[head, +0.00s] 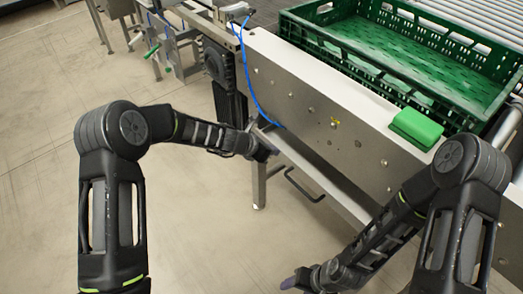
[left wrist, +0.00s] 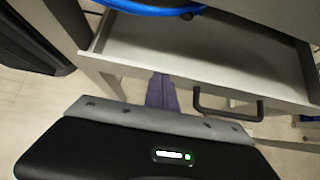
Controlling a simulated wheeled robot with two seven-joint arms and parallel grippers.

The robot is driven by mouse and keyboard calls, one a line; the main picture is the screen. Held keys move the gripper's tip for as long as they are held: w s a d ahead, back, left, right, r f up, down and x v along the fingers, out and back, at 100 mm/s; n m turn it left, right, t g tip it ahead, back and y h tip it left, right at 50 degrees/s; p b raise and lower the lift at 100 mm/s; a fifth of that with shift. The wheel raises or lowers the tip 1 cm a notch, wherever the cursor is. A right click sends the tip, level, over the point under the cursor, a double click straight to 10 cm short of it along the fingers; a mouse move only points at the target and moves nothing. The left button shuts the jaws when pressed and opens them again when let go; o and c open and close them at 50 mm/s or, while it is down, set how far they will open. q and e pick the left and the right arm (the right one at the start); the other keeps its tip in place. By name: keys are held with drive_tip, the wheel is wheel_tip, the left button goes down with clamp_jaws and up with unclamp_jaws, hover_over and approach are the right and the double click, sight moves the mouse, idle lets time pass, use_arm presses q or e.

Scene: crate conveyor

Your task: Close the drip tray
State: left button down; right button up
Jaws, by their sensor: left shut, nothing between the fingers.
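The drip tray (head: 322,178) is a pale metal drawer under the conveyor's side panel, and it stands pulled out. Its black bar handle (head: 303,187) is on the front face. In the left wrist view, the tray's bare inside (left wrist: 215,48) and the handle (left wrist: 225,110) show. My left gripper (head: 270,152) is shut and empty at the tray's left front, left of the handle. Its purple fingertips (left wrist: 162,90) overlap the tray's front edge in the left wrist view; I cannot tell whether they touch. My right gripper (head: 291,282) is low at the bottom, apart from the tray; its opening is unclear.
A green crate (head: 345,52) sits on the conveyor rollers above the tray. A green block (head: 416,127) rests on the panel's top edge. A blue hose (head: 246,75) hangs down the panel and also shows in the left wrist view (left wrist: 150,6). The floor in front is clear.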

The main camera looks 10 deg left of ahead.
use_arm(q)
drive_tip(key=shift+w+d+r+p, duration=0.1)
drive_tip(key=shift+w+d+p, duration=0.45)
drive_tip(key=shift+w+d, duration=0.4)
use_arm(e)
wheel_tip(320, 180, up, 2)
drive_tip(key=shift+r, duration=0.1)
use_arm(q)
drive_tip(key=shift+r, duration=0.1)
